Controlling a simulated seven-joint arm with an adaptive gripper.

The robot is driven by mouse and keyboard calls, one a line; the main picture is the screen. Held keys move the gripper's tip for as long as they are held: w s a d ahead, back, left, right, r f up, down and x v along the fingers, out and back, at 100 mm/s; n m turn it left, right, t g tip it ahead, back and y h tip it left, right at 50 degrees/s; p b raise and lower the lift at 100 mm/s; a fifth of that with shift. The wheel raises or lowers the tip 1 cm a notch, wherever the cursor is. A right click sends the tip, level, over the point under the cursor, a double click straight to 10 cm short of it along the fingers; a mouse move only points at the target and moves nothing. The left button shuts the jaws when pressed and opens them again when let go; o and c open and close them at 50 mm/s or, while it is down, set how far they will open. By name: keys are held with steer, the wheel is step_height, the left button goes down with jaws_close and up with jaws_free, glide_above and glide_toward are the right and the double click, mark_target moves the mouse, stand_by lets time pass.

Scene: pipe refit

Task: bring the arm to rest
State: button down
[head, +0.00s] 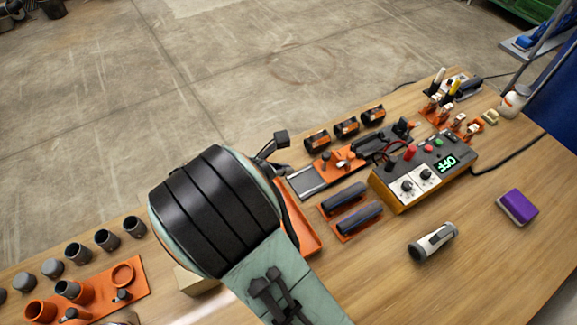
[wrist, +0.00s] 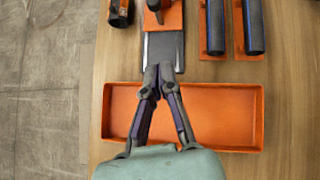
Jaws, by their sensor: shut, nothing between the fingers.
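My gripper (wrist: 160,74) is shut and empty in the wrist view. Its fingers reach over an orange tray (wrist: 232,118), with the tips just past the tray's far edge, over the end of a grey rail (wrist: 163,50). I cannot tell how high the tips are above the bench. In the head view my arm stands over the near edge of the bench and hides the fingers and most of the tray (head: 311,238).
Beyond the tray are two dark pipes (head: 345,198) on orange holders and a power unit (head: 425,173) reading OFF. A flashlight-like tool (head: 433,242) and a purple sponge (head: 517,206) lie right. An orange fixture with rings (head: 132,270) and grey couplings stand left. Bench between flashlight and sponge is clear.

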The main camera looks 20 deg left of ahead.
stand_by(0.4)
steer(key=w+d+r+m+g, duration=0.15)
steer(key=d+r+m, duration=0.35)
steer(key=d, duration=0.5)
steer(key=w+d+r+m, duration=0.2)
steer(key=d+r+m, duration=0.1)
steer(key=d+r, duration=0.55)
steer(key=s+d+r+m+g+y, duration=0.1)
steer(key=s+d+m+y, duration=0.15)
steer(key=s+m, duration=0.35)
steer(key=s+d+m+g+y, duration=0.1)
steer(key=s+d+m, duration=0.3)
steer(key=s, duration=0.3)
steer(key=s+a+f+m+g+y, duration=0.1)
steer(key=s+a+f+m+g, duration=0.1)
steer(key=s+m, duration=0.3)
steer(key=s+a+f+m+g+y, duration=0.1)
steer(key=s+a+m+g, duration=0.1)
steer(key=s+m, duration=0.3)
steer(key=shift+s+a+f, duration=0.4)
steer(key=shift+s+a, duration=0.35)
steer(key=shift+s, duration=0.5)
